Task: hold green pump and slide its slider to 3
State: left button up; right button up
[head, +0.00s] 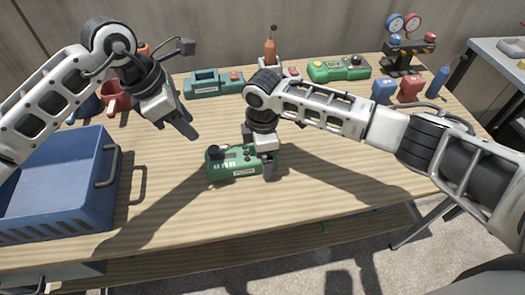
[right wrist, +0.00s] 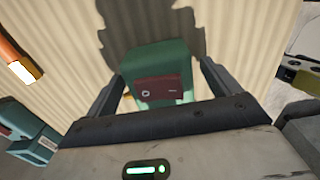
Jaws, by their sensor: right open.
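A green pump (head: 226,167) with a dark knob on top and a white label lies on the near middle of the table. My right gripper (head: 268,170) is down over its right end. In the right wrist view, the pump's green body (right wrist: 160,58) with a dark red block sits between the two spread fingers of my right gripper (right wrist: 160,95), with gaps at its sides. The slider's position cannot be read. My left gripper (head: 188,122) hangs in the air to the upper left of the pump, apart from it; its jaw gap is unclear.
A blue crate (head: 100,190) stands at the left. A teal device (head: 203,85), an orange bottle (head: 270,50) and another green device (head: 335,70) stand at the back. A gauge set (head: 403,58), a blue block (head: 384,91) and a red block (head: 411,88) are at the back right.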

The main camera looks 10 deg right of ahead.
aim_at(213, 150)
jog(key=c, duration=1.4)
pick_arm(q)
jog(key=shift+o, duration=1.3)
pick_arm(e)
jog(key=shift+c, duration=0.5)
pick_arm(q)
jog(key=shift+n+t, duration=0.3)
jog(key=shift+n, duration=0.1)
jog(key=x, duration=0.9)
jog(key=shift+s+d+f, duration=0.1)
jog(key=shift+s+f, duration=0.1)
jog(key=shift+s, duration=0.05)
